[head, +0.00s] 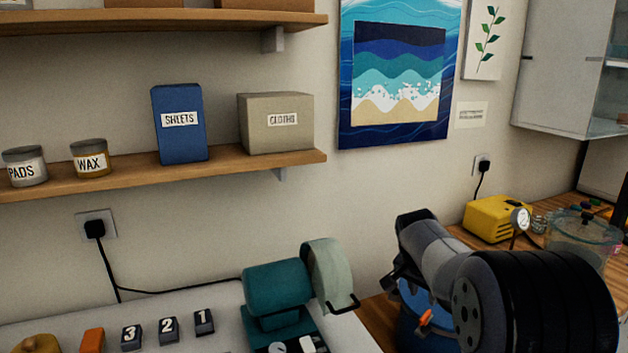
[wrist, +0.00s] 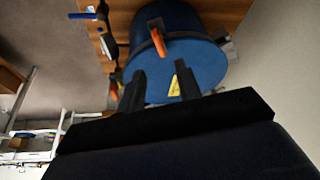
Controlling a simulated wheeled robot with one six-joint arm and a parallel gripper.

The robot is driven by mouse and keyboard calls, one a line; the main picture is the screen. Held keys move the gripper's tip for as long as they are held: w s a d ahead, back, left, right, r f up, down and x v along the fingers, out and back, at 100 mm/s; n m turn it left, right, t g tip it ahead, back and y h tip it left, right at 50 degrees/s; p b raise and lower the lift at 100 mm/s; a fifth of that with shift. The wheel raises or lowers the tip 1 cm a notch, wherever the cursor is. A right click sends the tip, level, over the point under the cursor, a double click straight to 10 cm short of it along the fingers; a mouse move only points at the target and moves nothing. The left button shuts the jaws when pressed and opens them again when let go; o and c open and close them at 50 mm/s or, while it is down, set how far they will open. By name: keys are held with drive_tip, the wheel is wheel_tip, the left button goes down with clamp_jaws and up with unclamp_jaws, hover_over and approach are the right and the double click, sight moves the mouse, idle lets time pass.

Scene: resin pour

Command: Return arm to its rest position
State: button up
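My arm (head: 455,265) shows at the lower right of the head view, bent over the wooden worktop; its gripper is hard to make out there. In the wrist view my gripper (wrist: 160,80) has two dark fingers standing apart with nothing between them. A blue round vessel (wrist: 200,60) with an orange clamp (wrist: 157,40) and a yellow label lies beyond the fingertips. In the head view the blue vessel (head: 408,325) is partly hidden behind my arm. I cannot tell whether the fingers touch it.
A teal grinder-like machine (head: 278,290) stands on the white bench left of my arm. A yellow pump-like unit (head: 490,218) and a clear chamber (head: 580,235) stand on the worktop to the right. A shelf (head: 240,165) with boxes and jars is on the wall.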

sight(426, 314)
drive_tip(key=x, duration=0.9)
drive_tip(key=shift+p, duration=0.35)
drive_tip(key=shift+w+d+p, duration=0.1)
drive_tip(key=shift+p, duration=0.35)
drive_tip(key=shift+r+n+t+p, duration=0.15)
drive_tip(key=shift+n+t+p, duration=0.15)
drive_tip(key=shift+n+p, duration=0.5)
drive_tip(key=shift+n+y+p, duration=0.6)
drive_tip(key=shift+n+p, duration=0.45)
drive_tip(key=shift+n, duration=0.15)
drive_tip(key=shift+d+n+t+y+p, duration=0.15)
drive_tip(key=shift+n+y+p, duration=0.35)
drive_tip(key=shift+n, duration=0.5)
drive_tip(key=shift+n+t+y+p, duration=0.3)
drive_tip(key=shift+n+p, duration=0.4)
drive_tip(key=shift+n, duration=0.3)
drive_tip(key=s+a+f+v, duration=0.1)
drive_tip(key=s+v, duration=0.1)
drive_tip(key=v, duration=1.2)
drive_tip(key=shift+s+a+b, duration=0.25)
drive_tip(key=shift+s+b, duration=0.05)
drive_tip(key=shift+s, duration=0.1)
drive_tip(key=shift+s, duration=0.1)
